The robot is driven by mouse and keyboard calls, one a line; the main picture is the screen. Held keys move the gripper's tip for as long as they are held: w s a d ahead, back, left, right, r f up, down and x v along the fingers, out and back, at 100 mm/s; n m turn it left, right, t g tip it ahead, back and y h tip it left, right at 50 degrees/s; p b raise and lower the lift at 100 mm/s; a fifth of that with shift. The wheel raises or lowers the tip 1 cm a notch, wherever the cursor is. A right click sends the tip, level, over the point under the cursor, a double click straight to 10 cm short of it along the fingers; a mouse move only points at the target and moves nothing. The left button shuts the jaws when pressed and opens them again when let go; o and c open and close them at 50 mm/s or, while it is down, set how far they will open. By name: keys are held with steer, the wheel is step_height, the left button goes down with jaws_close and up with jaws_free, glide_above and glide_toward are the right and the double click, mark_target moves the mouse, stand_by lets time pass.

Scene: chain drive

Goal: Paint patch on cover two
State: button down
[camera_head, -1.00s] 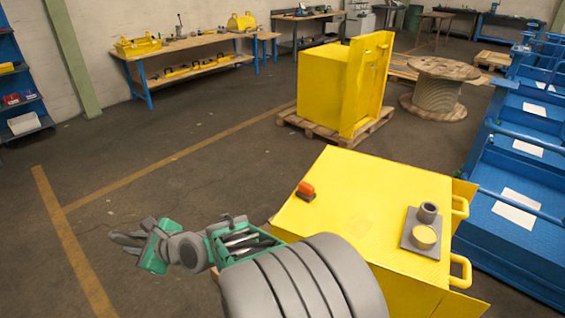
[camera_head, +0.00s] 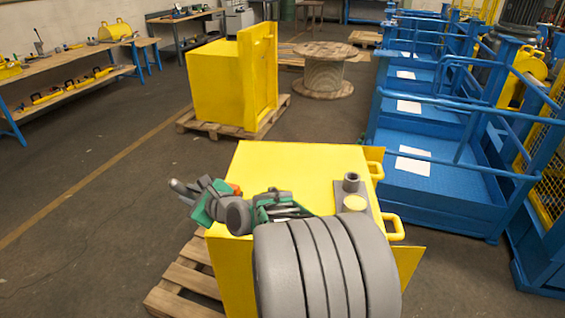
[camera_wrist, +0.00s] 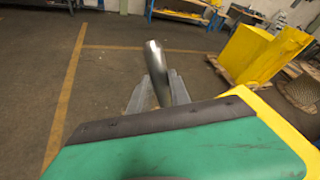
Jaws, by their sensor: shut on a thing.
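A large yellow box-shaped cover (camera_head: 285,165) stands in front of me on a wooden pallet; I cannot tell its number. My gripper (camera_head: 188,191) is over its left side, shut on a grey rod-like tool (camera_wrist: 157,72) that points away from the wrist. The tool's tip is clear of any surface in the wrist view. On the cover's right side sits a grey plate (camera_head: 347,187) with a grey cup (camera_head: 351,181) and a yellow-topped tin (camera_head: 355,203). An orange thing (camera_head: 236,188) on the cover is mostly hidden by my gripper. No paint patch is distinguishable.
A second yellow cover (camera_head: 217,80) stands on a pallet (camera_head: 215,127) farther back; it also shows in the wrist view (camera_wrist: 246,52). Blue railed platforms (camera_head: 450,185) line the right. A cable reel (camera_head: 325,72) is behind.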

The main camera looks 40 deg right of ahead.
steer(key=s+d+m+t+h+b, duration=0.3)
steer(key=d+h+b, duration=0.5)
steer(key=d, duration=2.2)
steer(key=shift+m+g, duration=0.6)
steer(key=shift+g, duration=0.1)
steer(key=f+b, duration=0.2)
steer(key=f, duration=0.1)
steer(key=f+b, duration=0.1)
steer(key=f, duration=0.1)
steer(key=shift+w+a+b, duration=0.25)
steer(key=shift+w+b, duration=0.1)
steer(key=shift+w, duration=0.05)
